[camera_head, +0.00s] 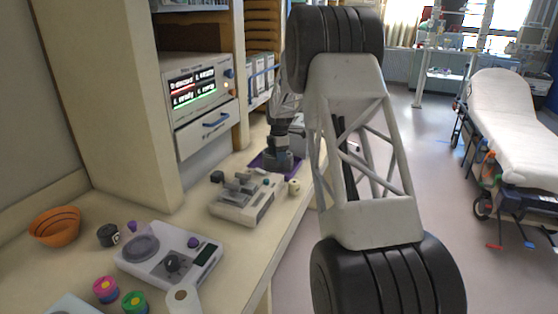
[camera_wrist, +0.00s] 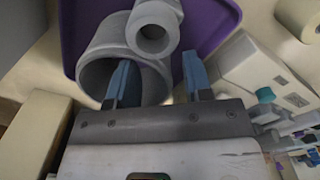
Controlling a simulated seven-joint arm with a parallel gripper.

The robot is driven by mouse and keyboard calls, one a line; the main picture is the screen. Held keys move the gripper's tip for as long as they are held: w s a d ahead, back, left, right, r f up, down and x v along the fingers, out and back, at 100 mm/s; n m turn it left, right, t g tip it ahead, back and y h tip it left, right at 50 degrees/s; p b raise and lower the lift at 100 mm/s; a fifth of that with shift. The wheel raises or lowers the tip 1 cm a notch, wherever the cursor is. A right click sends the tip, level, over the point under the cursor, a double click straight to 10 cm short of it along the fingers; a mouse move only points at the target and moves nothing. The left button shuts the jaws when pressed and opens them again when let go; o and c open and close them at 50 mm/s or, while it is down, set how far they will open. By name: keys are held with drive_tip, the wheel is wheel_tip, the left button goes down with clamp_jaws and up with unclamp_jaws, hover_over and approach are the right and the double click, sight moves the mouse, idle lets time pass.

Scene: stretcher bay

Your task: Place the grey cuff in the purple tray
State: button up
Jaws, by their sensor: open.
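The purple tray (camera_wrist: 212,25) fills the top of the wrist view, and part of it shows around my gripper in the head view (camera_head: 257,161). A grey hollow cylinder, seemingly the grey cuff (camera_wrist: 92,72), is at the tray with its round opening toward the camera. A smaller grey ring (camera_wrist: 153,32) overlaps its upper right; I cannot tell if they are one piece. My gripper (camera_wrist: 158,82) is open. Its left blue fingertip overlaps the large opening, and its right one is outside the cylinder's right side. I cannot tell whether they touch it.
A beige device (camera_head: 245,200) stands just in front of the tray, with a small cream roll (camera_head: 294,187) beside it. A white scale-like device (camera_head: 170,255), an orange bowl (camera_head: 55,226) and coloured spools are nearer.

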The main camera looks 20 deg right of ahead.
wheel_tip(320, 180, up, 10)
drive_tip(key=shift+f, duration=0.25)
idle(0.9)
drive_tip(key=s+a+r+m, duration=0.3)
drive_tip(key=s+a+r, duration=0.15)
drive_tip(key=s, duration=0.45)
drive_tip(key=s+a+r+m+t, duration=0.15)
drive_tip(key=s+a+r, duration=0.35)
drive_tip(key=s, duration=0.5)
drive_tip(key=s+a+r+m, duration=0.35)
drive_tip(key=s+a, duration=0.25)
drive_tip(key=s, duration=0.3)
drive_tip(key=s+a+f+m, duration=0.2)
drive_tip(key=s+m, duration=0.1)
drive_tip(key=s, duration=0.8)
drive_tip(key=s+a+f+m, duration=0.2)
drive_tip(key=s+a+m, duration=0.1)
drive_tip(key=s, duration=0.8)
drive_tip(key=s+a+f+m+t, duration=0.1)
drive_tip(key=s+a+f+m, duration=0.2)
drive_tip(key=s, duration=0.8)
drive_tip(key=shift+s+a, duration=0.25)
drive_tip(key=shift+s, duration=0.15)
